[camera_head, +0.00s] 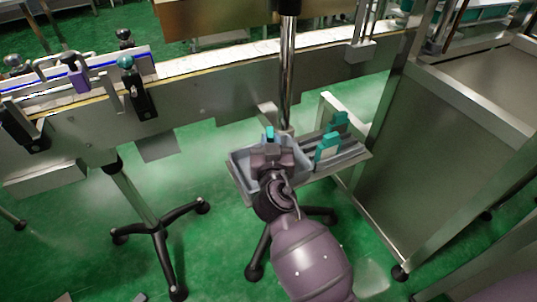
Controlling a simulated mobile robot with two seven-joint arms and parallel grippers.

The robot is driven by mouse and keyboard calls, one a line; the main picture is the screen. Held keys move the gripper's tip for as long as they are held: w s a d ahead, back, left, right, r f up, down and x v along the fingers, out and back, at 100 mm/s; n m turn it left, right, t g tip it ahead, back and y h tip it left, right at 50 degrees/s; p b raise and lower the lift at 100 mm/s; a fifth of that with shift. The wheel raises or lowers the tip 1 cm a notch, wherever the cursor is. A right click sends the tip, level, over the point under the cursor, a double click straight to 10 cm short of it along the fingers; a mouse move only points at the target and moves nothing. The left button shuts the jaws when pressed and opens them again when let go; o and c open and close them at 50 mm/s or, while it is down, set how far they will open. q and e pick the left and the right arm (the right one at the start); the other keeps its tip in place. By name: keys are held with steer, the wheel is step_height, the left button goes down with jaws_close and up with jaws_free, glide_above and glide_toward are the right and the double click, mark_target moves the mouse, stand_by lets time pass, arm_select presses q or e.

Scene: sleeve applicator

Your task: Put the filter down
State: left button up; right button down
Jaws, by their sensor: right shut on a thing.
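My right gripper (271,148) reaches in from the bottom and is over a grey-blue tray (239,166). It is shut on a small teal piece (269,132), which seems to be the filter; only its top shows past the fingers. My gripper hides the rest of it and much of the tray's inside, so I cannot tell whether the filter touches the tray floor. My left gripper is not in view.
Right of the tray, a grey slotted holder (349,157) carries teal pieces (327,148). A metal post (287,75) stands behind the tray. A conveyor (212,100) runs across the back. A steel cabinet (445,150) stands at the right.

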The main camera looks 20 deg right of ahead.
step_height(320, 180, down, 4)
steer(key=shift+f+b, duration=0.1)
steer(key=shift+b, duration=0.6)
steer(key=shift+f, duration=0.1)
steer(key=shift+r, duration=0.2)
steer(key=shift+f, duration=0.25)
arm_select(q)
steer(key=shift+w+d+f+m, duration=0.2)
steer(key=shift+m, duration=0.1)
arm_select(e)
steer(key=c, duration=1.1)
jaws_free()
steer(key=shift+o, duration=0.2)
steer(key=shift+r, duration=0.1)
